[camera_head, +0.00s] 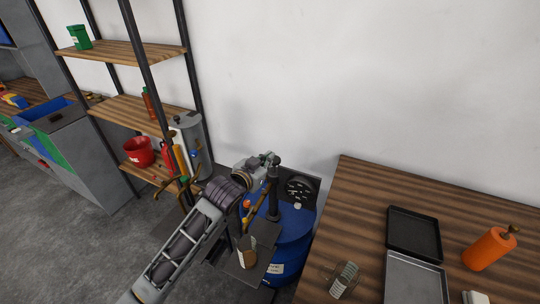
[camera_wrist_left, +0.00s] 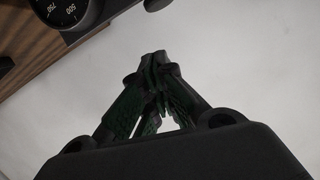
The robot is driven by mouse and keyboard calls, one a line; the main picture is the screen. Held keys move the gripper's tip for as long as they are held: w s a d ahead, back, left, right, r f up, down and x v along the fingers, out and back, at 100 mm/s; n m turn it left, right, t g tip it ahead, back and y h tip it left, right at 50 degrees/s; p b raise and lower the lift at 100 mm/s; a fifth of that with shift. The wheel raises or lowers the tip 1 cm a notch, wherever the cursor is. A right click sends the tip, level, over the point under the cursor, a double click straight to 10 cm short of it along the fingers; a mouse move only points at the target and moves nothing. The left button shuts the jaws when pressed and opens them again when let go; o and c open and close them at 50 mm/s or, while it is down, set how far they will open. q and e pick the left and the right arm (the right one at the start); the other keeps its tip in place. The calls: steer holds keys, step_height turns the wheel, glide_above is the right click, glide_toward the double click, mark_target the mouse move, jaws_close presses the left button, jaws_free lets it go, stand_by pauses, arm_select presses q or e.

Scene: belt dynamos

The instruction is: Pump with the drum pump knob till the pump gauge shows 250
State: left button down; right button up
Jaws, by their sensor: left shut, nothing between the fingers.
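The blue drum (camera_head: 291,240) stands beside the wooden table, with a dark upright pump post (camera_head: 272,200) on it. The round black pump gauge (camera_head: 299,188) is right of the post; its needle is too small to read. In the left wrist view part of the gauge (camera_wrist_left: 70,10) shows the marks 500 and 750. A small orange knob (camera_head: 247,204) shows left of the post, partly behind my arm; I cannot tell whether it is the pump knob. My left gripper (camera_head: 270,159) is by the top of the post. Its fingers (camera_wrist_left: 158,62) are shut and empty.
The wooden table (camera_head: 365,215) at the right bears an open black case (camera_head: 414,231), an orange bottle (camera_head: 488,248) and a glass jar (camera_head: 343,280). A shelf rack (camera_head: 125,52) with a red bucket (camera_head: 139,151) stands at the left. A grey cylinder (camera_head: 189,140) is left of my arm.

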arm_select(q)
steer(key=shift+w+a+r+n+t+y, duration=0.15)
steer(key=shift+w+a+n+y, duration=0.1)
steer(key=shift+a+n, duration=0.25)
steer(key=shift+w+a+r+n+t+y, duration=0.15)
steer(key=shift+a+n+y, duration=0.1)
steer(key=shift+a+n, duration=0.25)
arm_select(e)
steer(key=shift+w+a, duration=0.15)
steer(key=shift+a, duration=0.15)
arm_select(q)
steer(key=shift+f, duration=0.1)
arm_select(e)
steer(key=shift+a, duration=0.15)
